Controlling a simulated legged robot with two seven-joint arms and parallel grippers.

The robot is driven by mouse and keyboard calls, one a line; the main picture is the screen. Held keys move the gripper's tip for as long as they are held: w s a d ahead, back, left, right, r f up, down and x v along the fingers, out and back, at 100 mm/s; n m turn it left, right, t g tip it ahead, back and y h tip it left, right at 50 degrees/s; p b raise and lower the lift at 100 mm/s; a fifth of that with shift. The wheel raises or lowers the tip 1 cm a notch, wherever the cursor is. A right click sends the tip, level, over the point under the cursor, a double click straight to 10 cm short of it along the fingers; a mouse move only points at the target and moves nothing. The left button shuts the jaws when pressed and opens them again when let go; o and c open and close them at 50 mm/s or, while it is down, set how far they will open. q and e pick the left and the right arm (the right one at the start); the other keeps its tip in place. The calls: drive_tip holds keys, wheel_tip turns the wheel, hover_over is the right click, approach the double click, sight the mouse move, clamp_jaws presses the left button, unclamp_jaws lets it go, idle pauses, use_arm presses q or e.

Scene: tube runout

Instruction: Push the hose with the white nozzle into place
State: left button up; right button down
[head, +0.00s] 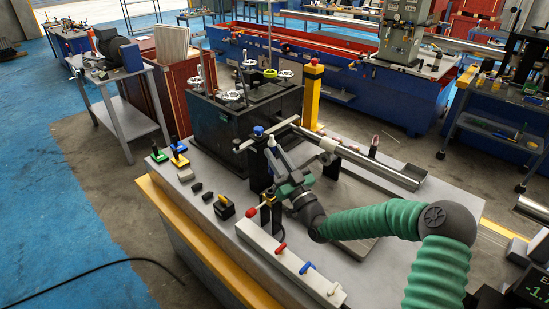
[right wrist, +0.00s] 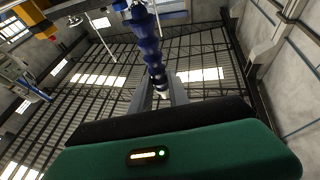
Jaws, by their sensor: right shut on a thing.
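In the right wrist view a blue segmented hose (right wrist: 150,45) comes down from the top and ends in a white nozzle (right wrist: 163,92). The two fingers of my right gripper (right wrist: 160,98) are shut around the nozzle end. In the head view my right gripper (head: 272,152) reaches up and left from the green-sleeved arm, close to the black stand at the bench's middle. A small white tip (head: 271,142) shows at its fingertips. The hose's seat and how far it is in cannot be told. My left gripper is not in view.
A black machine box (head: 245,115) with handwheels stands behind the gripper. A metal rail (head: 380,168) runs to the right. A pale bar (head: 290,262) with red and blue levers lies in front.

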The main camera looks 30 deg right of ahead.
drive_tip(key=shift+f, duration=0.2)
wheel_tip(320, 180, down, 5)
drive_tip(key=b, duration=0.5)
drive_tip(key=shift+a+f, duration=0.15)
drive_tip(key=shift+f, duration=0.05)
drive_tip(key=shift+a+r, duration=0.1)
drive_tip(key=shift+a, duration=0.1)
drive_tip(key=shift+a, duration=0.2)
drive_tip(key=shift+d+b, duration=0.2)
drive_tip(key=shift+b, duration=0.1)
drive_tip(key=shift+a, duration=0.1)
